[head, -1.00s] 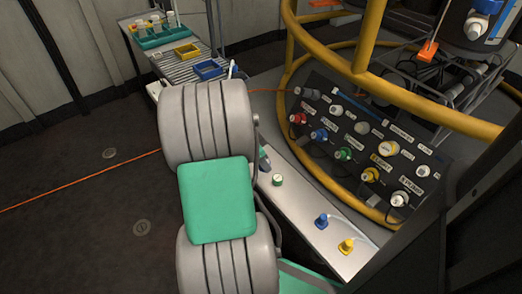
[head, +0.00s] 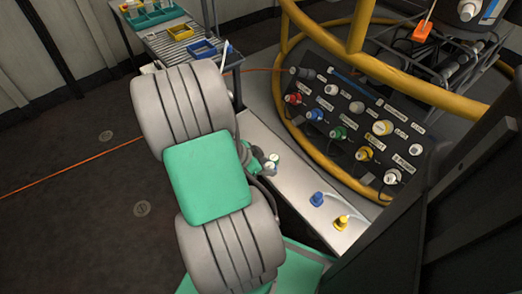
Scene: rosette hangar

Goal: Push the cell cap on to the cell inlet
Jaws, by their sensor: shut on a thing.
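A small round white-and-green cap (head: 273,158), which looks like the cell cap, is at the far left end of the pale bench top. My gripper (head: 267,163) is beside it, low over the bench and partly hidden behind my arm. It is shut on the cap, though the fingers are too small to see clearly. The dark panel (head: 350,122) carries several coloured and white inlets, including a green one (head: 338,133) and a large cream one (head: 382,127). Their labels are too small to read, so I cannot tell which is the cell inlet.
A blue plug (head: 317,199) and a yellow plug (head: 341,222) stand on the bench (head: 290,183). A yellow tubular rail (head: 410,82) curves over and around the panel. A dark post (head: 395,235) stands at right. A rack with trays (head: 180,40) is behind.

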